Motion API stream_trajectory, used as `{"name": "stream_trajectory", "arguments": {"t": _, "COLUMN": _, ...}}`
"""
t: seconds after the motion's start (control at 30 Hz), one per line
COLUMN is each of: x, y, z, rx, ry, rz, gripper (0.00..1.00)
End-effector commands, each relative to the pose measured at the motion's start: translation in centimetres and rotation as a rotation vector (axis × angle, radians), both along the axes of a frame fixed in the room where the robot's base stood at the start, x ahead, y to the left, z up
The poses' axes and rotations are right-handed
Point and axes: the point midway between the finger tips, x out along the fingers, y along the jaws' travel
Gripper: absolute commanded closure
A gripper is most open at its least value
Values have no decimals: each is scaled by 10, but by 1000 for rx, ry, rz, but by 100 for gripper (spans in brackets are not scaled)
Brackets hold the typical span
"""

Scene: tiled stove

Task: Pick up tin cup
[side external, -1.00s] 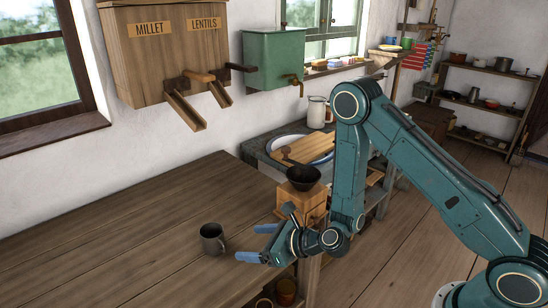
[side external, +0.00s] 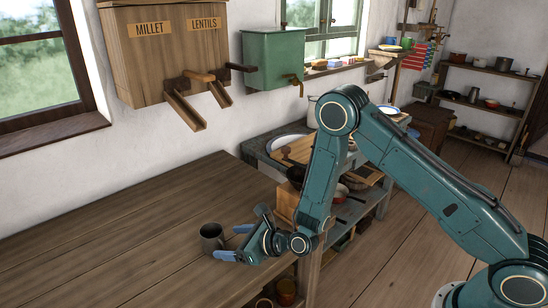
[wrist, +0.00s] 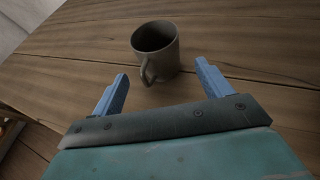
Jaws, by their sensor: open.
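The grey tin cup (side external: 212,237) stands upright on the wooden table, near its right end. In the wrist view the cup (wrist: 157,50) is just ahead of the fingers, with its handle (wrist: 147,73) turned toward my gripper. My gripper (side external: 234,242) is open and empty, low over the table at the cup's right side. In the wrist view its two blue fingers (wrist: 162,88) point at the cup, spread wider than it. The cup is beyond the fingertips, not between them.
The wooden table (side external: 110,240) is bare around the cup. A wall dispenser marked millet and lentils (side external: 165,50) and a green tank (side external: 272,60) hang behind it. A lower side bench with a wooden board (side external: 297,150) and pans stands beyond the table's right end.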

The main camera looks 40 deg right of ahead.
Motion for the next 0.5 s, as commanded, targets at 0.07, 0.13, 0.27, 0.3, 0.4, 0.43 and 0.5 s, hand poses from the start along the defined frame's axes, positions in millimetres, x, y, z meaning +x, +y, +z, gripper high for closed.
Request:
{"name": "stream_trajectory", "arguments": {"t": 0.07, "x": 5, "y": 3, "z": -2, "rx": 0, "ry": 0, "rz": 1, "gripper": 22}}
{"name": "stream_trajectory", "arguments": {"t": 0.13, "x": 8, "y": 4, "z": -3, "rx": 0, "ry": -1, "rz": 0, "gripper": 22}}
{"name": "stream_trajectory", "arguments": {"t": 0.27, "x": 10, "y": 4, "z": -4, "rx": 0, "ry": 0, "rz": -2, "gripper": 22}}
{"name": "stream_trajectory", "arguments": {"t": 0.3, "x": 10, "y": 4, "z": -4, "rx": 0, "ry": 0, "rz": -2, "gripper": 22}}
{"name": "stream_trajectory", "arguments": {"t": 0.4, "x": 10, "y": 4, "z": -4, "rx": 0, "ry": 0, "rz": -1, "gripper": 22}}
{"name": "stream_trajectory", "arguments": {"t": 0.43, "x": 11, "y": 4, "z": -4, "rx": 0, "ry": 0, "rz": -1, "gripper": 22}}
{"name": "stream_trajectory", "arguments": {"t": 0.5, "x": 12, "y": 5, "z": -5, "rx": 0, "ry": 0, "rz": -1, "gripper": 22}}
